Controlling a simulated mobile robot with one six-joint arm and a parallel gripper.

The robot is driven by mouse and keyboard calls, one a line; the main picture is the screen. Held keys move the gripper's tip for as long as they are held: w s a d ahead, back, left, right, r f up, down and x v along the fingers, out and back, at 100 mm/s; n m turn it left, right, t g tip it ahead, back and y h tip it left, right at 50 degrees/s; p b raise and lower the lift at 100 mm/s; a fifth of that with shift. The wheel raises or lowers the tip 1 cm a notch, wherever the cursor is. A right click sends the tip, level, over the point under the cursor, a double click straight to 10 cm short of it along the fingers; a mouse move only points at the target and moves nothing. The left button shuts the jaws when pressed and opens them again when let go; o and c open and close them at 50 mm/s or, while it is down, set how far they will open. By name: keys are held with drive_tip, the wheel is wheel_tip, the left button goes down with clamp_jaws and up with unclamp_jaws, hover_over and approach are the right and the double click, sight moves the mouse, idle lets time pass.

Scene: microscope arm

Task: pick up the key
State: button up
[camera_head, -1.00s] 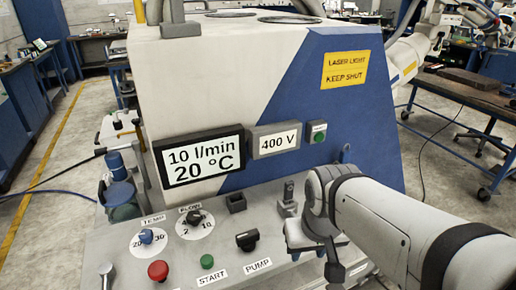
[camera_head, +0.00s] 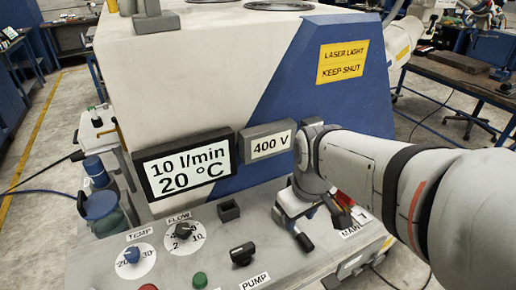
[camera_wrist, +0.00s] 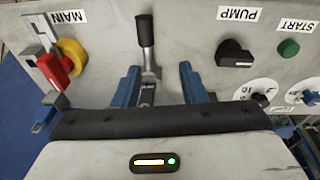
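My gripper (camera_head: 321,229) is open and empty, pointing down at the right part of the grey control panel. In the wrist view its two blue fingers (camera_wrist: 157,84) stand apart. A metal lever with a black handle (camera_wrist: 146,30) appears between them, closer to the left finger; contact cannot be told. My arm hides that part of the panel in the head view.
A red handle on a yellow switch (camera_wrist: 71,56) is beside the MAIN label. The black PUMP knob (camera_head: 242,254), green START button (camera_head: 200,280) and dials (camera_head: 183,232) are left of my gripper. The white and blue machine housing (camera_head: 200,80) rises behind the panel.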

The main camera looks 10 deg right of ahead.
drive_tip(key=w+r+n+p, duration=0.1)
drive_tip(key=w+n+p, duration=0.1)
drive_tip(key=n, duration=0.3)
drive_tip(key=w+r+n+g+p, duration=0.1)
drive_tip(key=w+n+p, duration=0.1)
drive_tip(key=w+n, duration=0.3)
drive_tip(key=w+r+n+g+p, duration=0.1)
drive_tip(key=w+r+n+p, duration=0.1)
drive_tip(key=n, duration=0.4)
drive_tip(key=shift+w+d+r, duration=0.1)
drive_tip(key=shift+w+d, duration=0.15)
drive_tip(key=shift+w, duration=0.6)
drive_tip(key=shift+w+n, duration=0.15)
drive_tip(key=shift+n, duration=0.35)
drive_tip(key=shift+f, duration=0.5)
drive_tip(key=f, duration=0.2)
drive_tip(key=f+p, duration=0.1)
drive_tip(key=f, duration=0.4)
drive_tip(key=shift+a, duration=0.4)
clamp_jaws()
